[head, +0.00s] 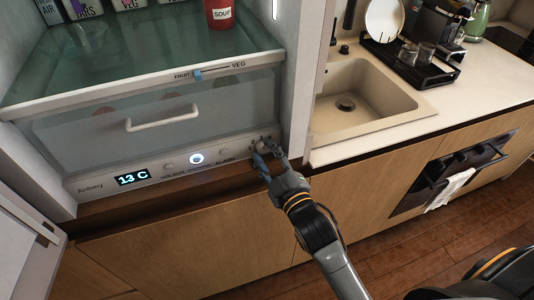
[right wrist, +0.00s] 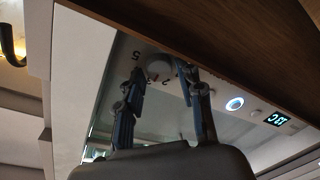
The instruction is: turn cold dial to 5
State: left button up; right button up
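The cold dial (right wrist: 159,70) is a small round pale knob with printed numerals around it, a 5 among them. It sits at the right end of the fridge's lower control panel (head: 147,187), mostly hidden by my fingers in the head view. My right gripper (head: 264,152) is at the dial. In the right wrist view my right gripper (right wrist: 162,76) is open, one finger on each side of the dial, with visible gaps. I cannot tell the dial's setting. The display (head: 132,177) reads 13 C. My left gripper is not in view.
Above the panel is a clear drawer with a white handle (head: 162,118) and a FRUIT/VEG slider (head: 198,75). The open fridge door (head: 27,240) stands at left. A sink (head: 362,98) and counter lie right of the fridge wall. A wooden ledge (head: 170,203) runs just below the panel.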

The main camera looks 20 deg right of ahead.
grip_shut()
jog(key=shift+m, duration=0.3)
jog(key=shift+m+p, duration=0.3)
jog(key=shift+m, duration=0.2)
jog(key=m+p, duration=0.1)
jog(key=m, duration=0.2)
jog(key=m+p, duration=0.1)
jog(key=m, duration=0.3)
jog(key=shift+d+t+h, duration=0.1)
jog(key=shift+t+h, duration=0.2)
jog(key=shift+t, duration=0.1)
jog(key=m+p, duration=0.2)
jog(key=m, duration=0.4)
jog(key=shift+h, duration=0.3)
jog(key=shift+f+m+t+h+p, duration=0.15)
jog(key=shift+m+t+h+p, duration=0.2)
jog(key=shift+m, duration=1.95)
